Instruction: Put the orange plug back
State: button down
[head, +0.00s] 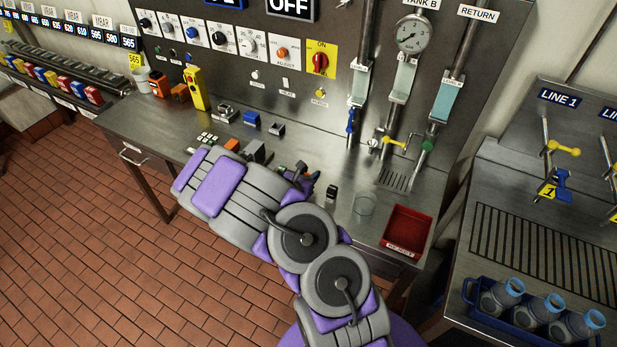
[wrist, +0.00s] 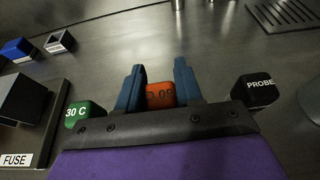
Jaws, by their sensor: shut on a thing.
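In the wrist view, my gripper (wrist: 160,75) is shut on the orange plug (wrist: 160,96), which sits between the two blue fingers. The plug bears dark lettering that looks upside down and is hard to read. In the head view, my gripper (head: 301,178) is low over the steel bench, and the held plug cannot be made out there. Whether the plug touches the bench is unclear. An empty square metal socket (wrist: 60,40) stands at the upper left of the wrist view, beside a blue block (wrist: 17,49).
A green block marked 30 C (wrist: 84,113) is left of the fingers and a black PROBE block (wrist: 254,91) right. A FUSE box (wrist: 20,110) stands at the left. In the head view, a clear glass (head: 364,205) and red tray (head: 408,229) are to the right.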

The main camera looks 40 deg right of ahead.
jog(key=shift+f, duration=0.45)
jog(key=shift+f, duration=0.1)
jog(key=c, duration=0.7)
grip_release()
jog(key=shift+c, duration=0.2)
